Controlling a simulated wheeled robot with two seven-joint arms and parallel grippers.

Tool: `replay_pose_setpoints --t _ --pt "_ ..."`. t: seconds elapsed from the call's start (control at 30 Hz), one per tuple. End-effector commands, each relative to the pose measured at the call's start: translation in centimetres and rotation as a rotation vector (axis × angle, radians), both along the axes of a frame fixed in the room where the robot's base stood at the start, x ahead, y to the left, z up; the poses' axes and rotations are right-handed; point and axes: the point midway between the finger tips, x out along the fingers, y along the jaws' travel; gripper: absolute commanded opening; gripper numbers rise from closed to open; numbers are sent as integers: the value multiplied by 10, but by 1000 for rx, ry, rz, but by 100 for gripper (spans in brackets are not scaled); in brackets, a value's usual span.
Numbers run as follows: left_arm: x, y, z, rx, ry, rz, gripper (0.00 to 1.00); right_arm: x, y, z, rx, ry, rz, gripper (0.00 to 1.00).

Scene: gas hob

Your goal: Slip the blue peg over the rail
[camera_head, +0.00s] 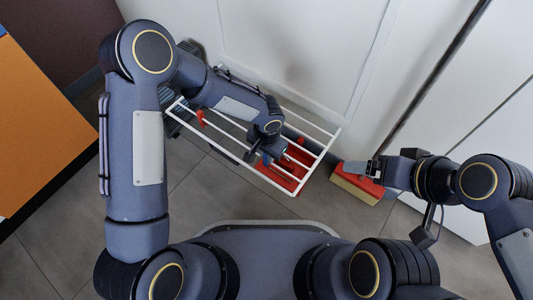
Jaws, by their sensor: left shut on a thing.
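A white wire rack (318,152) with several parallel rails stands on the floor in front of the pale cabinet. My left gripper (272,153) reaches down over the right half of the rack and is shut on a small blue peg (266,159). The peg is mostly hidden by the gripper and is close to the rails. I cannot tell whether it touches a rail or sits around one. A red peg (200,118) is on the rack's left side. My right gripper (362,170) is away to the right of the rack; its jaws are too small to read.
A red cloth-like thing (291,176) shows under the rails at the right. A red and yellow block (357,184) lies on the floor beside my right gripper. White cabinet doors (300,45) close off the back. An orange surface (35,120) is at far left. Grey tiled floor (215,195) is free in front.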

Motion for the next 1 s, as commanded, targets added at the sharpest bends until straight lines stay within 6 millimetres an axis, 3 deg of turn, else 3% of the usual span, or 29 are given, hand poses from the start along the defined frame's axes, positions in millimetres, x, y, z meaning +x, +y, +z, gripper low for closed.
replay_pose_setpoints --t 0.03,0.13,0.27,0.4,0.47,0.7,1.0 --pt "-1 4 -23 0 11 6 20 0 0 -8 0 0 0 87" --pt "0 4 -23 0 11 6 33 0 0 -8 0 0 0 87" --pt "0 4 -19 0 9 7 34 0 0 -6 0 0 0 87" --pt "0 4 2 0 4 8 35 0 0 6 0 0 0 87" --pt "-1 4 15 -1 1 7 41 0 0 13 0 0 0 87" --pt "-4 2 63 -1 -9 4 41 0 0 36 0 0 0 87" --pt "-6 2 82 0 -11 2 41 -1 0 43 0 0 0 87"
